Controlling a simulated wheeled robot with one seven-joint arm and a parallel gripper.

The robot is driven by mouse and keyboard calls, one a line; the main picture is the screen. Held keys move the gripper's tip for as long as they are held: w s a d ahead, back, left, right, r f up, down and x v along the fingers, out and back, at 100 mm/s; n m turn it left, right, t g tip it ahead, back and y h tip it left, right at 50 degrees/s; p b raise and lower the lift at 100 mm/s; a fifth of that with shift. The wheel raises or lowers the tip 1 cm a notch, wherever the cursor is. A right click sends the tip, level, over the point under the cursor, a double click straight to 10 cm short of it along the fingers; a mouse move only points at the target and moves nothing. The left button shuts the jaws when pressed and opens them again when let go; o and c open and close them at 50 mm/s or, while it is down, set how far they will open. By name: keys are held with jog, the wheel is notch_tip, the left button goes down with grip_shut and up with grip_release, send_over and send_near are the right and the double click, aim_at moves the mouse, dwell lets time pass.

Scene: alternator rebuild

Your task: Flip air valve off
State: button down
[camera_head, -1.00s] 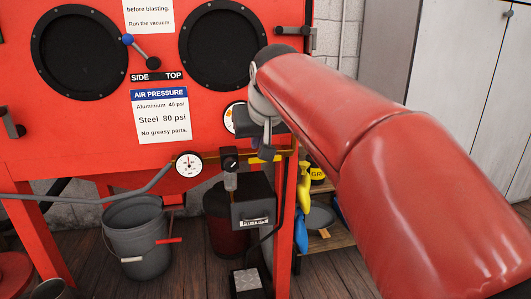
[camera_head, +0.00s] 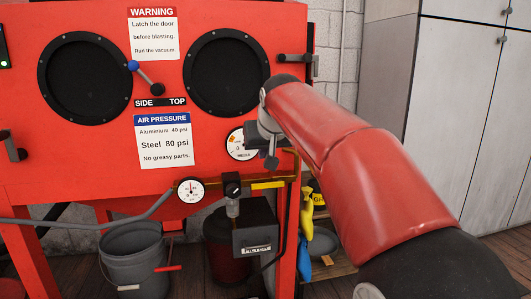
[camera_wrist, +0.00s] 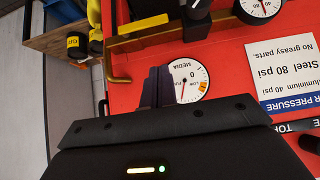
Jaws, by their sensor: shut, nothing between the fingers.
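The air valve's yellow lever (camera_head: 268,185) lies roughly horizontal, along the line of the brass pipe under the red cabinet, right of the black regulator knob (camera_head: 233,188). In the wrist view the yellow lever (camera_wrist: 137,25) shows beyond the fingertips, near the top and turned over. My gripper (camera_head: 270,160) is in front of the cabinet's lower right, just above the lever and apart from it in the picture. In the wrist view my gripper's fingers (camera_wrist: 157,85) are together and empty, partly covering the media gauge (camera_wrist: 192,83).
A round pressure gauge (camera_head: 190,191) sits left of the regulator. A black filter box (camera_head: 255,230) hangs below. A grey bucket (camera_head: 135,255) stands on the floor at left. A shelf with yellow and blue bottles (camera_head: 306,215) is behind the cabinet's right leg.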

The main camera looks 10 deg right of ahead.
send_over(267, 184)
jog(key=s+a, duration=0.2)
notch_tip(267, 184, down, 4)
jog(key=f, duration=0.3)
jog(key=shift+w+f, duration=0.25)
jog(key=shift+f, duration=0.55)
jog(key=shift+f+b, duration=0.1)
jog(key=shift+b, duration=0.2)
